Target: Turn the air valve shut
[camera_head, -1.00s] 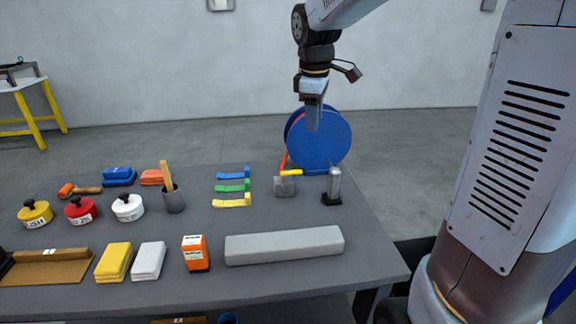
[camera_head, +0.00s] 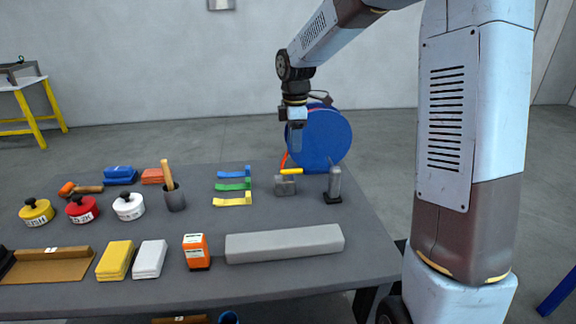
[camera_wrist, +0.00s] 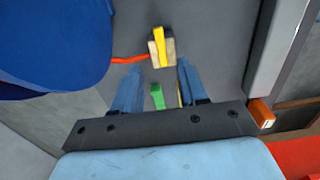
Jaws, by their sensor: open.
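The air valve is a grey block (camera_head: 285,187) with a yellow lever (camera_head: 291,171) on top, near the back right of the table. In the wrist view the block (camera_wrist: 169,47) and its yellow lever (camera_wrist: 159,42) lie ahead of the fingers, with an orange hose (camera_wrist: 130,60) running to it from the left. My gripper (camera_head: 295,140) hangs above and behind the valve, pointing down. In the wrist view my gripper (camera_wrist: 155,75) has its two fingers apart with nothing between them at the tips. It is not touching the valve.
A large blue hose reel (camera_head: 325,140) stands behind the valve. A grey cylinder on a black base (camera_head: 334,185) stands right of it. Blue, green and yellow strips (camera_head: 232,187) lie to the left. A long grey bar (camera_head: 284,244) lies in front.

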